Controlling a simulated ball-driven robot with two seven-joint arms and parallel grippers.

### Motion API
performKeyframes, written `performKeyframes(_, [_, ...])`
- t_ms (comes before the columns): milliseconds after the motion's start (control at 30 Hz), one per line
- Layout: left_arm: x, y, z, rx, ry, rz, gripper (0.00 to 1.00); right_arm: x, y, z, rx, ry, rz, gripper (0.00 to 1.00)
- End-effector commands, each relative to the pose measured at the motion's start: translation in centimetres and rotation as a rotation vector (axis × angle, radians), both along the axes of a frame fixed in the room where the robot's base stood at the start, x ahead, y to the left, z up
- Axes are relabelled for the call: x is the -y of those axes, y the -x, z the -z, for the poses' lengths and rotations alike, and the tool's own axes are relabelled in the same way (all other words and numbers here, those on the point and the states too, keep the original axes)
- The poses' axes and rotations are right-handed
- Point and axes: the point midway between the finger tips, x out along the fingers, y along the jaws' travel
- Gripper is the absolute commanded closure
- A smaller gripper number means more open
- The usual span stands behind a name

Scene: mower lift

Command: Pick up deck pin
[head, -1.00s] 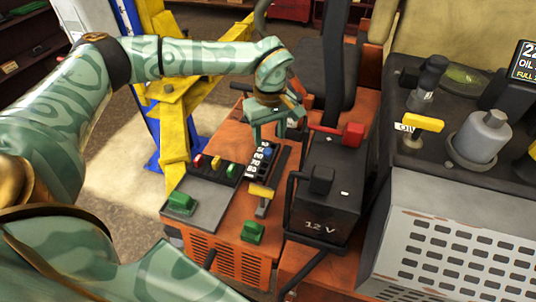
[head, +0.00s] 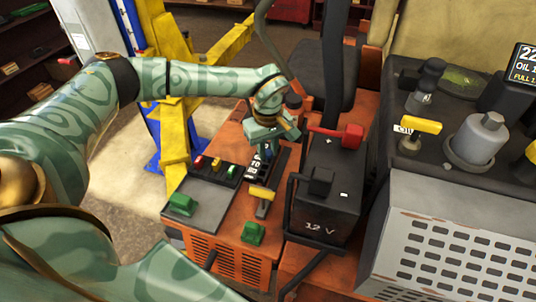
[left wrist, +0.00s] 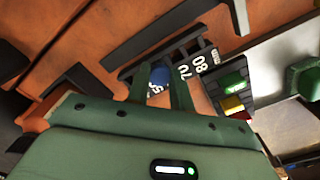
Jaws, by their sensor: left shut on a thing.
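The deck pin (left wrist: 160,74) shows as a small blue knob between my left gripper's fingertips in the left wrist view. It sits at the numbered black height plate (left wrist: 193,66), beside a white number that is partly covered. My left gripper (head: 264,147) is shut on the deck pin, above the plate. In the head view the gripper hides most of the pin. In the left wrist view the two green fingers (left wrist: 158,84) stand on either side of it. I cannot tell whether the pin is still seated in its hole. My right gripper is in neither view.
A black 12 V battery (head: 325,195) with a red clamp (head: 352,137) stands just right of the gripper. A yellow-handled lever (head: 262,193), green knobs (head: 182,204) and a button panel (head: 216,166) lie nearer me. A yellow lift arm (head: 172,140) stands left.

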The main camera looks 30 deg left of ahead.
Motion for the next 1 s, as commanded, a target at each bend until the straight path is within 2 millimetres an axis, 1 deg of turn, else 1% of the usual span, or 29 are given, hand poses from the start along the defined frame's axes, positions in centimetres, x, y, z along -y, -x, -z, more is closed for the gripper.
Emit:
performKeyframes(167, [0.0,0.0,-0.4,0.001,0.0,-0.001,1.0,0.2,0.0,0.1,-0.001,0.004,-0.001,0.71])
performKeyframes(267, [0.0,-0.1,-1.3,0.004,0.0,0.0,1.0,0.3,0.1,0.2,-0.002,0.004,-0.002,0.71])
performKeyframes(367, [0.0,-0.2,-3.0,0.006,0.0,0.0,1.0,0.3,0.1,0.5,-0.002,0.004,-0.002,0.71])
performKeyframes(467, [0.4,1.3,-5.0,0.004,0.0,0.004,1.0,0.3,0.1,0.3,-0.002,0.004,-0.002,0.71])
performKeyframes(633, [1.6,4.9,-9.4,0.006,0.0,0.003,1.0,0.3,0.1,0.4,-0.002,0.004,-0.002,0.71])
performKeyframes(700, [2.2,7.0,-10.0,0.002,0.0,0.006,1.0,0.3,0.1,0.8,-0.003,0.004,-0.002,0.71])
performKeyframes(800, [3.0,9.4,-11.1,0.003,-0.001,0.004,1.0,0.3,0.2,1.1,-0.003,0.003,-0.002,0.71])
performKeyframes(900, [3.6,11.2,-11.9,0.002,0.0,0.003,1.0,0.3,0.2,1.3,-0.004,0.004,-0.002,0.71])
performKeyframes(1000, [4.0,12.4,-12.6,0.001,0.0,0.002,1.0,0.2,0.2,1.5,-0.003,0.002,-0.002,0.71])
